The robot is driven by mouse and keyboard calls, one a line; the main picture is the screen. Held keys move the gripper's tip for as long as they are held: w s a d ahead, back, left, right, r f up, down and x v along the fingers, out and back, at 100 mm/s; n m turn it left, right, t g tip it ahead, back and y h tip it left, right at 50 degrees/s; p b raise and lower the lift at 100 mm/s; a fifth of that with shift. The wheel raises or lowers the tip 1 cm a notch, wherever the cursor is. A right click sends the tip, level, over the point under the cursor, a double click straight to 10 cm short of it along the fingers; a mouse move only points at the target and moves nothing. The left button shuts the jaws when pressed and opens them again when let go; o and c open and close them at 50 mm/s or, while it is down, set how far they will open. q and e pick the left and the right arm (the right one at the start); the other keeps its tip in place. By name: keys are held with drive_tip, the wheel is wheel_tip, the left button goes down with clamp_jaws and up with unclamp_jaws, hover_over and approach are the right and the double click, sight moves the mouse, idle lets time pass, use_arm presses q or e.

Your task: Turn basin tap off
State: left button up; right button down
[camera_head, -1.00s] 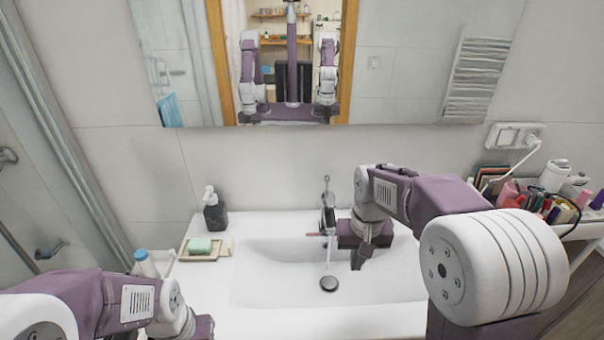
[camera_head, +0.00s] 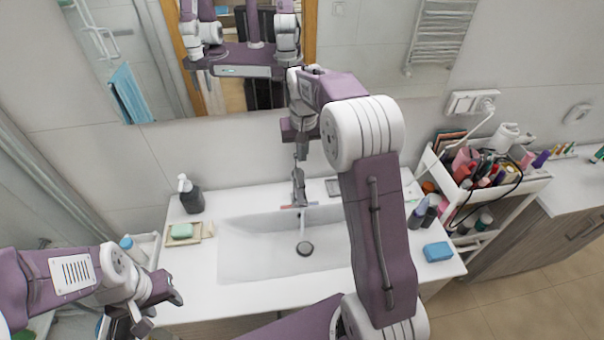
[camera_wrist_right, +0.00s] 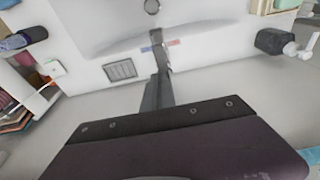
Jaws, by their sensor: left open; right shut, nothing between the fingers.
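The basin tap (camera_head: 298,188) stands at the back edge of the white basin (camera_head: 240,262). A thin stream of water (camera_head: 304,222) appears to fall from it toward the dark drain. My right gripper (camera_head: 301,156) is shut and empty, pointing down just above and behind the tap. In the right wrist view, its fingers (camera_wrist_right: 157,90) line up with the tap (camera_wrist_right: 162,58), beside the red and blue marker (camera_wrist_right: 160,46). I cannot tell whether they touch. My left gripper (camera_head: 168,296) is open and empty at the lower left, in front of the counter.
A soap dispenser (camera_head: 190,194) and a green soap (camera_head: 182,231) on its dish stand left of the basin. A blue sponge (camera_head: 438,252) and small bottles are on the right. A cosmetics cart (camera_head: 532,185) stands further right. The mirror wall is close behind the tap.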

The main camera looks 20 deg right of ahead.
drive_tip(key=p, duration=0.1)
hover_over(302, 182)
drive_tip(key=f, duration=0.5)
drive_tip(key=shift+w+d+f, duration=0.15)
drive_tip(key=shift+w, duration=0.15)
drive_tip(key=f, duration=0.1)
drive_tip(key=s+f+p, duration=0.1)
drive_tip(key=f, duration=0.1)
drive_tip(key=shift+f, duration=0.35)
drive_tip(key=shift+a, duration=0.2)
drive_tip(key=shift+s, duration=0.1)
